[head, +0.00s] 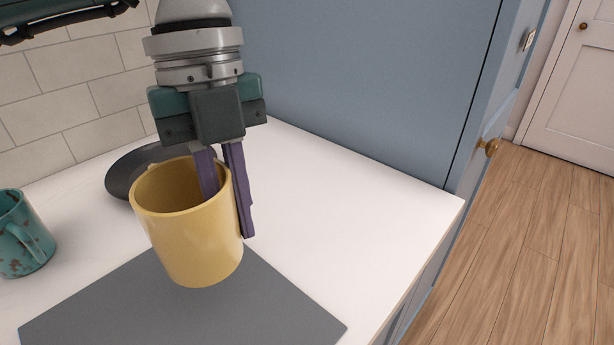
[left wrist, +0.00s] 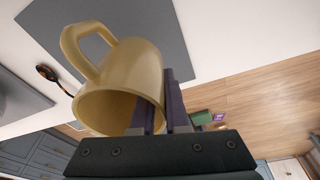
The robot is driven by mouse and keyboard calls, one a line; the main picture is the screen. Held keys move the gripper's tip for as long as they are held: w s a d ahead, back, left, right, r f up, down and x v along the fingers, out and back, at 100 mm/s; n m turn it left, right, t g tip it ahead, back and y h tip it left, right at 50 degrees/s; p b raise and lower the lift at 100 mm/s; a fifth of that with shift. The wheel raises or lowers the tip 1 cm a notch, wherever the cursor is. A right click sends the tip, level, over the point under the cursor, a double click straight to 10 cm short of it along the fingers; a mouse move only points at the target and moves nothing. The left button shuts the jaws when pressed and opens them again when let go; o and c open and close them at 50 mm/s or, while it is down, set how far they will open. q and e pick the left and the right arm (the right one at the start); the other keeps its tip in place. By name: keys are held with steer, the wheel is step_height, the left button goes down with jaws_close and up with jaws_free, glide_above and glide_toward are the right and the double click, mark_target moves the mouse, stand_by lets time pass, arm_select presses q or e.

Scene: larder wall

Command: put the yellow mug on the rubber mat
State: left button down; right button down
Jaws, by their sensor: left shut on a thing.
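The yellow mug (head: 190,235) is upright in the head view, over the far part of the grey rubber mat (head: 280,310). My left gripper (head: 228,200) points down and is shut on the mug's right wall, one finger inside the mug and one outside. In the left wrist view the mug (left wrist: 125,85) shows its open mouth and handle, with the mat (left wrist: 165,35) behind it. The mug's base looks a little above the mat, but I cannot tell the gap exactly. My right gripper is not in view.
A speckled teal mug (head: 22,240) stands at the left on the white counter (head: 350,215). A dark round dish (head: 120,178) lies behind the yellow mug, partly hidden. A blue panel (head: 360,80) bounds the back. The counter right of the mat is clear up to its edge.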

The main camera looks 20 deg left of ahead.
arm_select(q)
steer(key=shift+w+a+x, duration=0.15)
steer(key=shift+w+x, duration=0.05)
steer(key=shift+x, duration=0.95)
steer(key=shift+w+a+x, duration=0.15)
steer(key=shift+a+x, duration=0.05)
steer(key=shift+x, duration=1)
steer(key=shift+w+a+x, duration=0.15)
steer(key=shift+w+x, duration=0.05)
steer(key=shift+x, duration=0.95)
steer(key=shift+f+b, duration=0.25)
steer(key=shift+b, duration=0.05)
steer(key=c, duration=0.9)
jaws_free()
steer(key=v, duration=1.2)
steer(key=shift+r, duration=0.1)
steer(key=shift+d, duration=0.1)
